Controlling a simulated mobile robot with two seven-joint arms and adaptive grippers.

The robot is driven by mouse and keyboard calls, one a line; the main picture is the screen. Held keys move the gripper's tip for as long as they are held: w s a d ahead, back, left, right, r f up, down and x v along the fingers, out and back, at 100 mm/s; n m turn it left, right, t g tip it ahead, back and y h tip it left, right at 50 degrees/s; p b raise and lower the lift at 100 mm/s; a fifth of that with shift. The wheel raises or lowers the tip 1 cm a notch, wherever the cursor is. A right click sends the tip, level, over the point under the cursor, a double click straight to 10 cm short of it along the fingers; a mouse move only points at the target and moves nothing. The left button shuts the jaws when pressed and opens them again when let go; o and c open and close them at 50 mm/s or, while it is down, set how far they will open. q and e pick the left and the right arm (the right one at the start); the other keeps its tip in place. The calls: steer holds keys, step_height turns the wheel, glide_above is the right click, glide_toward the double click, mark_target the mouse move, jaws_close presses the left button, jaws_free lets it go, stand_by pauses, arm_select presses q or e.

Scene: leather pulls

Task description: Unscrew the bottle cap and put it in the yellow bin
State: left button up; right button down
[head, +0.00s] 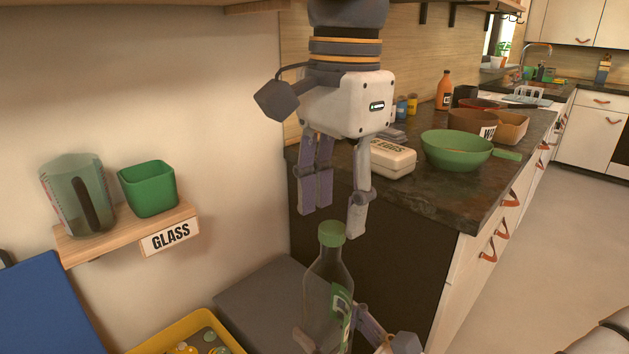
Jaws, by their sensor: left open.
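A clear bottle (322,285) with a green-and-white label stands upright at the bottom centre, with its green cap (332,234) on top. My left gripper (335,214) points down from above, open. Its fingertips are just over the cap, and the cap looks free of them. My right gripper (338,338) is low in the picture, with its fingers on both sides of the bottle's lower body; it appears shut on the bottle. The yellow bin (205,322) is at the lower left, partly cut off, with several small caps or lids in it.
A wall shelf marked GLASS (178,232) holds a jug (75,190) and a green cup (148,188). A dark counter edge (430,218) lies right of the bottle, with an egg box (385,160) and a green pan (456,150). A blue panel (45,305) is at left.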

arm_select(q)
step_height(320, 180, up, 3)
steer(key=shift+s+d+f, duration=0.1)
steer(key=shift+d+f, duration=0.05)
steer(key=shift+c, duration=0.3)
steer(key=m, duration=0.3)
steer(key=r+m, duration=0.1)
steer(key=m, duration=0.1)
steer(key=shift+s+d, duration=0.3)
steer(key=shift+s, duration=0.05)
steer(key=m, duration=0.1)
steer(key=r+m, duration=0.1)
steer(key=m, duration=0.1)
steer(key=r+m, duration=0.1)
steer(key=m, duration=0.1)
steer(key=shift+w+a, duration=0.2)
steer(key=shift+w+a+r+m, duration=0.1)
steer(key=shift+r+m, duration=0.05)
steer(key=shift+m, duration=0.65)
steer(key=shift+a+f+m, duration=0.1)
steer(key=shift+f+m, duration=0.2)
step_height(320, 180, down, 7)
steer(key=shift+w+a+f, duration=0.1)
jaws_close()
steer(key=n, duration=0.3)
steer(key=shift+n, duration=0.4)
steer(key=n, duration=0.9)
